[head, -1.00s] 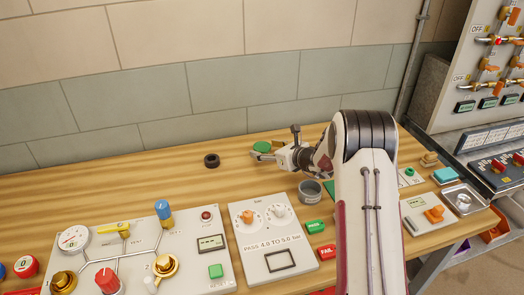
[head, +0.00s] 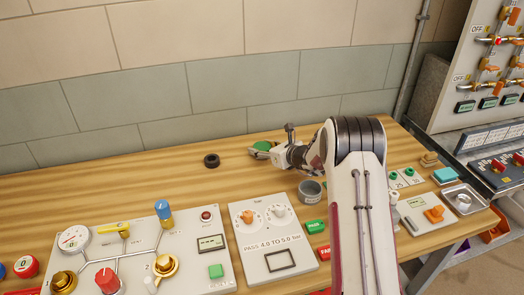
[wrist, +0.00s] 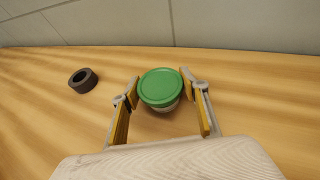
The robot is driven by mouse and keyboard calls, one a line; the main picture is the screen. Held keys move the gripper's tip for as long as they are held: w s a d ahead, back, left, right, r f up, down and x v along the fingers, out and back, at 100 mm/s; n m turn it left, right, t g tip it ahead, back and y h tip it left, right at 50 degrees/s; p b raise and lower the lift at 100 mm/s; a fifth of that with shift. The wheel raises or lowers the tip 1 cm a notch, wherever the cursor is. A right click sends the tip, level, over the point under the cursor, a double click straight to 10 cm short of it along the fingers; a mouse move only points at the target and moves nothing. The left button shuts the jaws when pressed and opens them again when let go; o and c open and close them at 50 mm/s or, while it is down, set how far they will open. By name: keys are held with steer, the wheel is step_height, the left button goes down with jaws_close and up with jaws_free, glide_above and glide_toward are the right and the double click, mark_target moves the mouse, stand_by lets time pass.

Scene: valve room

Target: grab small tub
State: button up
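The small tub (wrist: 161,88) has a round green lid and a pale body, and it stands upright on the wooden bench. In the head view the tub (head: 263,146) is at the back of the bench, partly hidden by my gripper (head: 268,152). In the wrist view my gripper (wrist: 160,82) has one yellow-padded finger on each side of the tub. The fingers are apart, with a thin gap showing at the left and little or none at the right. I see no clear grip on it.
A black ring (head: 211,160) lies left of the tub; it also shows in the wrist view (wrist: 83,80). A grey cup (head: 310,190) stands nearer the front. Valve panels (head: 268,238) fill the front of the bench. The wall (head: 150,90) is close behind.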

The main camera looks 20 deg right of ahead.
mark_target(263, 146)
steer(key=c, duration=0.3)
steer(key=shift+r, duration=5)
steer(key=shift+d, duration=0.1)
